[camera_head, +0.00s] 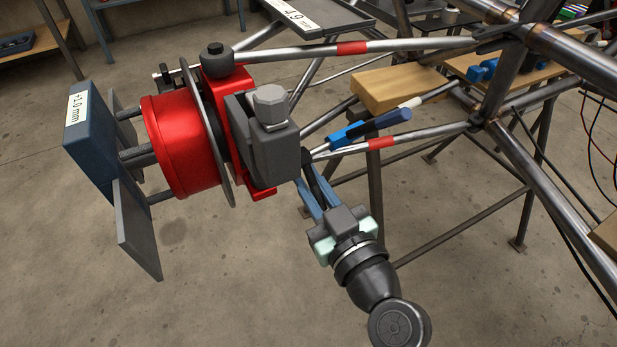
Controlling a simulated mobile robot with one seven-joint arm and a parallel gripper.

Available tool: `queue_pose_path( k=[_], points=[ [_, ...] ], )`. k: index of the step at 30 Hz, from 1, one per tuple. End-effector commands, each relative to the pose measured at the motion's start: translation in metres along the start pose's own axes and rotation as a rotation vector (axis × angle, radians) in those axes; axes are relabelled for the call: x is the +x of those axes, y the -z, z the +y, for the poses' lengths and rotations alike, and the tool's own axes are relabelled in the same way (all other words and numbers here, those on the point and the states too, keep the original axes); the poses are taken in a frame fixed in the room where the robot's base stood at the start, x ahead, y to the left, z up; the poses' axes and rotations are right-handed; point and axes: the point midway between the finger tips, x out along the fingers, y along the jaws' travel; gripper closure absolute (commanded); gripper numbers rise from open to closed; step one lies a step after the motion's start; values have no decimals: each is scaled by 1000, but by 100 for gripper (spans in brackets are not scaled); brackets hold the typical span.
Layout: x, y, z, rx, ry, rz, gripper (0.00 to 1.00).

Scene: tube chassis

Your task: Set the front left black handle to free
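A black handle (313,181) hangs down from the joint at the right of the grey block (265,140). My gripper (309,171) comes up from the lower right, and its two blue fingers lie on either side of this handle. Whether the fingers press on it or leave a small gap is too fine to tell. The handle's lower end is hidden by the gripper body. The grey block sits on a red upright (228,95), which has a black knob (212,52) on top. I cannot tell whether the handle is locked or free.
A red drum (183,145) with grey plates and a blue block (89,135) labelled "+1.0 mm" stands at the left. Silver tubes with red bands run right to the tube chassis (545,185). A blue clamp (350,134) lies behind. Open floor shows below.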

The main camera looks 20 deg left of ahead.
Motion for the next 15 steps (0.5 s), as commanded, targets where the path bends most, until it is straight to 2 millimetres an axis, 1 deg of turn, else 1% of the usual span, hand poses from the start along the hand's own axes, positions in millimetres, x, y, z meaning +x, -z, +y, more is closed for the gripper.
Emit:
queue_pose_path(
  k=[8,15],
  points=[
    [-1,0,0,-1,1,-10,100],
    [-5,6,2,-10,7,-87,100]
  ],
)
